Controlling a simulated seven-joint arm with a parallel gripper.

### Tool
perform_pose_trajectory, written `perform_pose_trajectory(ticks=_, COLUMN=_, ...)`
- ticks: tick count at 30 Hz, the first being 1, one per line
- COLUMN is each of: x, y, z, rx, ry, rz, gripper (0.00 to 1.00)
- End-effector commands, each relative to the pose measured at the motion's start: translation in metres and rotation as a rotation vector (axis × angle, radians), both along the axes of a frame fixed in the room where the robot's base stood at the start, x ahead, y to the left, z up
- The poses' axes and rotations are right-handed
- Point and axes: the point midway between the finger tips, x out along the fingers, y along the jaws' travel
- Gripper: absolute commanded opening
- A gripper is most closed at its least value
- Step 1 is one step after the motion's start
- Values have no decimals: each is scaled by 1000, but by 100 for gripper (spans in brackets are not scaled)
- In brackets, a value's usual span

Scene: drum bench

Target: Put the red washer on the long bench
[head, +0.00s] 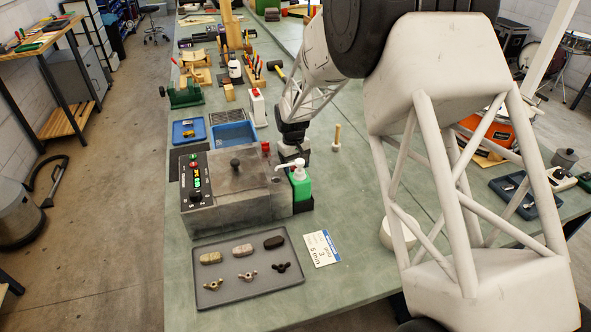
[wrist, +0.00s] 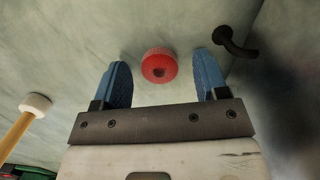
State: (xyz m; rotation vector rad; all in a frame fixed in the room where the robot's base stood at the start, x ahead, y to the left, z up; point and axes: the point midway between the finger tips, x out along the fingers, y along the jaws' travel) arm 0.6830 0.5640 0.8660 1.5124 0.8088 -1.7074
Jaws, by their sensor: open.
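The red washer (wrist: 159,66), a thick ring with a small dark centre, shows in the wrist view between and slightly beyond the fingertips. My gripper (wrist: 165,72) is open, with its blue fingers on either side and a visible gap to the washer on each. The washer appears to lie on the pale green surface; any height above it is hard to tell. In the head view my gripper (head: 293,150) is low behind the green pump bottle, mostly hidden, and I cannot make out the washer there. The long bench (head: 355,210) has a green top.
A grey machine (head: 235,190) and a green pump bottle (head: 300,187) stand close to my gripper. A white-headed mallet (wrist: 35,105) is to the left in the wrist view, and a dark hooked piece (wrist: 235,42) is by the right finger. A grey tray (head: 248,293) holds several small parts.

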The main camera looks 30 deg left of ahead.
Motion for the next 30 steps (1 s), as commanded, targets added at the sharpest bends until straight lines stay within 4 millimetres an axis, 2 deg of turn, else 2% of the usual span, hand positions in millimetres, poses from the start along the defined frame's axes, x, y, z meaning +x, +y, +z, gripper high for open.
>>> perform_pose_trajectory(ticks=13, x=0, y=0, z=0, rx=0, ry=0, rz=0, gripper=67)
perform_pose_trajectory(ticks=23, x=0, y=0, z=0, rx=0, ry=0, rz=0, gripper=16)
perform_pose_trajectory(ticks=30, x=0, y=0, z=0, rx=0, ry=0, rz=0, gripper=9)
